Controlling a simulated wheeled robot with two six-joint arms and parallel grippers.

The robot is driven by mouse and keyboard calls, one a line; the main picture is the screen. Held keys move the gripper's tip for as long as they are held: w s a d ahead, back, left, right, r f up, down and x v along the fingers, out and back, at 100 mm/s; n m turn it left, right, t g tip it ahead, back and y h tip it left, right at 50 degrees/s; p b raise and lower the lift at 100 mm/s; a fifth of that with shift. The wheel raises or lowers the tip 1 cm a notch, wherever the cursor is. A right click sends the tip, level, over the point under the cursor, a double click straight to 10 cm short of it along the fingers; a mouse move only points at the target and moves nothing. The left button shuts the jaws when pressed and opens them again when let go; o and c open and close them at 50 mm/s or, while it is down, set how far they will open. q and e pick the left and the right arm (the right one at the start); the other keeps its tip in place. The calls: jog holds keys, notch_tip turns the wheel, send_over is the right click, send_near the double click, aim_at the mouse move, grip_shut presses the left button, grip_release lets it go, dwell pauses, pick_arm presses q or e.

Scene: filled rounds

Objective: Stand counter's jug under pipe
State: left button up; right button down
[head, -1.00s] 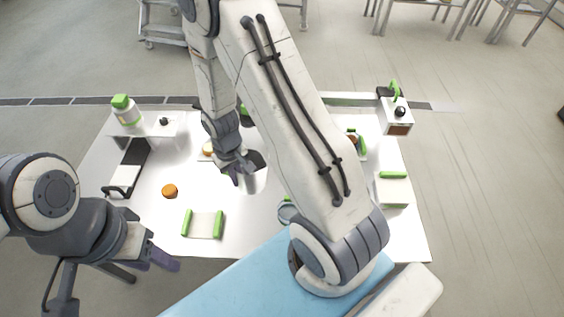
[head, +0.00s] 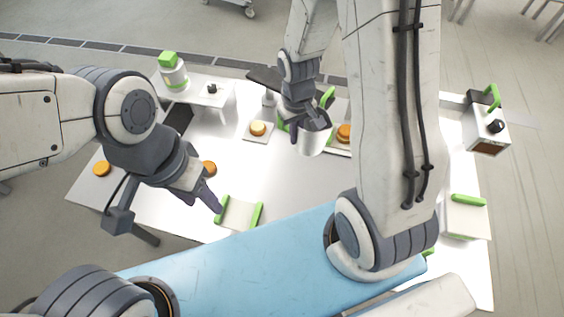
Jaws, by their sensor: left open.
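A white jug (head: 311,145) is at my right gripper (head: 309,122), whose dark fingers close on its upper part. The jug looks upright over the far middle of the counter; whether its base touches the counter I cannot tell. My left gripper (head: 212,197) is open and empty, low over the front left of the counter (head: 290,185), beside a tray with green ends. I cannot surely pick out the pipe. A white box with a green lever and black knob (head: 486,127) stands at the right, and a white stand with a black knob (head: 214,92) at the back left.
Orange rounds lie at the left (head: 102,168), near my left gripper (head: 209,168) and on a small white plate (head: 258,129). The green-ended tray (head: 239,214) lies in front. My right arm hides part of the counter.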

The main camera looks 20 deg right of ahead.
jog(key=s+a+f+n+b, duration=0.1)
jog(key=s+f+n+b, duration=0.2)
jog(key=b, duration=0.5)
pick_arm(q)
notch_tip(320, 180, down, 19)
jog(key=b, duration=0.9)
pick_arm(e)
jog(key=p, duration=1.1)
send_over(276, 180)
notch_tip(276, 180, down, 12)
pick_arm(q)
notch_tip(276, 180, up, 10)
pick_arm(e)
jog(key=shift+w+f, duration=0.1)
jog(key=shift+f, duration=1.65)
pick_arm(q)
jog(key=shift+w, duration=0.1)
pick_arm(e)
jog(key=shift+f, duration=0.15)
jog(key=c, duration=1.1)
grip_release()
